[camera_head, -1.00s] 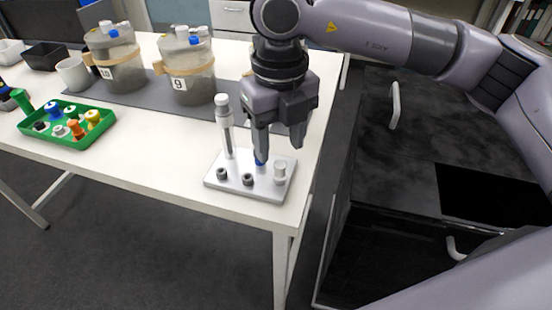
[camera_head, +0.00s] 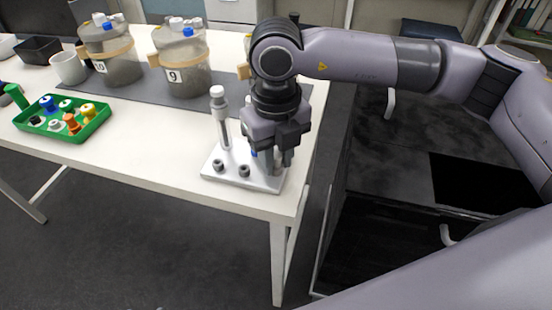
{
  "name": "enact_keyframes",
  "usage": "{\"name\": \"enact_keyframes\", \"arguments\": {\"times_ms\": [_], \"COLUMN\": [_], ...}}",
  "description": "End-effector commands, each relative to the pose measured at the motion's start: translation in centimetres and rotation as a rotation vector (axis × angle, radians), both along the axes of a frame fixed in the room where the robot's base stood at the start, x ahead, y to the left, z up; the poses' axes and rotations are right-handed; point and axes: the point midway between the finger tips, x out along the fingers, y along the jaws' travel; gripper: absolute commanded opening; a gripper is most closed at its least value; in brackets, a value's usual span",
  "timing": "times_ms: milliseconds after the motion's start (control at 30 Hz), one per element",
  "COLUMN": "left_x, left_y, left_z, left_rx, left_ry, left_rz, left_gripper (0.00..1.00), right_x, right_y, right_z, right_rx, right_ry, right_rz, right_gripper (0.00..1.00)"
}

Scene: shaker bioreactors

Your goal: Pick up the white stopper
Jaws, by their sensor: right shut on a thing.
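The light grey stand plate (camera_head: 232,181) sits near the table's right front corner. My right gripper (camera_head: 278,165) points down over the plate's right end, where the white stopper stood a second ago. It is shut on the white stopper, which its fingers almost wholly hide. Whether the stopper is lifted off the plate cannot be told. A blue stopper (camera_head: 253,153) stands just left of the fingers, partly covered. My left gripper is not in view.
On the plate stand a tall white-capped tube (camera_head: 222,118) and two dark grey stoppers (camera_head: 218,165) (camera_head: 244,170). A green tray (camera_head: 98,122) of coloured stoppers lies at left. Bioreactor jars 9 (camera_head: 184,72) and 10 (camera_head: 112,62) stand behind. The table's right edge is close.

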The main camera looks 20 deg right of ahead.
Motion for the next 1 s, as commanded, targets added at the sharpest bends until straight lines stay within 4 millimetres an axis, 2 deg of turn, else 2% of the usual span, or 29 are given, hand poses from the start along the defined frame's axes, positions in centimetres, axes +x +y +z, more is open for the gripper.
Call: {"name": "enact_keyframes", "arguments": {"times_ms": [267, 467, 667, 900, 1000], "left_x": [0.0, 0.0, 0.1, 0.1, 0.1], "left_y": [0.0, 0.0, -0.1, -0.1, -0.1], "left_z": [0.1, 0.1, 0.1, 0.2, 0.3], "left_rx": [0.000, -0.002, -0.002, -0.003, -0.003], "left_ry": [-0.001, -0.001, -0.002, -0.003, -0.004], "left_rz": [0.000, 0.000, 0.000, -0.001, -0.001], "left_gripper": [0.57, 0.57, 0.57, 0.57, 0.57], "right_x": [0.1, 0.1, 0.1, 0.1, 0.1], "right_y": [0.0, 0.0, 0.1, 0.1, 0.1], "right_z": [0.2, 1.9, 6.2, 13.3, 15.8], "right_rx": [0.000, 0.002, 0.002, 0.001, 0.001], "right_ry": [-0.002, -0.004, -0.007, -0.006, -0.005], "right_rz": [-0.001, -0.001, 0.001, 0.000, 0.000], "right_gripper": [0.00, 0.00, 0.00, 0.00, 0.00]}}
